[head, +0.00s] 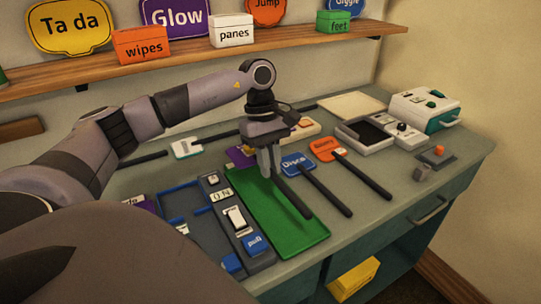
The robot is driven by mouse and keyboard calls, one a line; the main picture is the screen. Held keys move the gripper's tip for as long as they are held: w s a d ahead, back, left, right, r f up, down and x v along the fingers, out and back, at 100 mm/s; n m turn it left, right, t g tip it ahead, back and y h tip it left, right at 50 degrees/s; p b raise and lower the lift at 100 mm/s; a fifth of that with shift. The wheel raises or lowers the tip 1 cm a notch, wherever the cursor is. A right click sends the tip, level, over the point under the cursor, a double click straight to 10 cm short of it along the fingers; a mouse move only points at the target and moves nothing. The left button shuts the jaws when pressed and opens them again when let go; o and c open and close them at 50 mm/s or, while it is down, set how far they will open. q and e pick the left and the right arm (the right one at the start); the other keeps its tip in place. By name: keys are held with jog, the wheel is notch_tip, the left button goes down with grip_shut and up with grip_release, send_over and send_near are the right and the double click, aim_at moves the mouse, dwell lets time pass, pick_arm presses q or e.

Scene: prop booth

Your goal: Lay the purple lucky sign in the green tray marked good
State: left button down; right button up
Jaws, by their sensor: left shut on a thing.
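My left gripper (268,175) points down over the far end of the green tray (305,234). It is shut on a purple sign (238,156) with a dark stick handle (293,198). The sign's purple face shows just left of and behind the fingers, partly hidden by them, and its word cannot be read. The handle slants over the tray toward the front right; I cannot tell whether it touches the tray. Any mark on the tray is not readable. My right gripper is not in view.
A blue sign (295,163) and an orange sign (325,148) with dark handles lie right of the tray. A switch panel (236,222) borders its left. Another purple piece (148,203) is partly hidden at left. Grey devices (376,132) stand farther right. A wooden shelf (195,50) runs behind.

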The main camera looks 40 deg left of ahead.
aim_at(272, 202)
pick_arm(q)
jog(key=shift+f+b, duration=1.2)
jog(key=shift+f, duration=0.55)
jog(key=shift+f+b, duration=0.3)
jog(key=shift+b, duration=0.05)
jog(key=shift+f+b, duration=0.6)
jog(key=shift+f, duration=0.25)
jog(key=shift+f+b, duration=0.9)
jog(key=shift+f, duration=0.1)
dwell(1.9)
jog(key=c, duration=0.9)
grip_release()
jog(key=shift+o, duration=0.2)
jog(key=shift+r, duration=0.1)
jog(key=shift+r+p, duration=2.8)
jog(key=shift+r, duration=1.1)
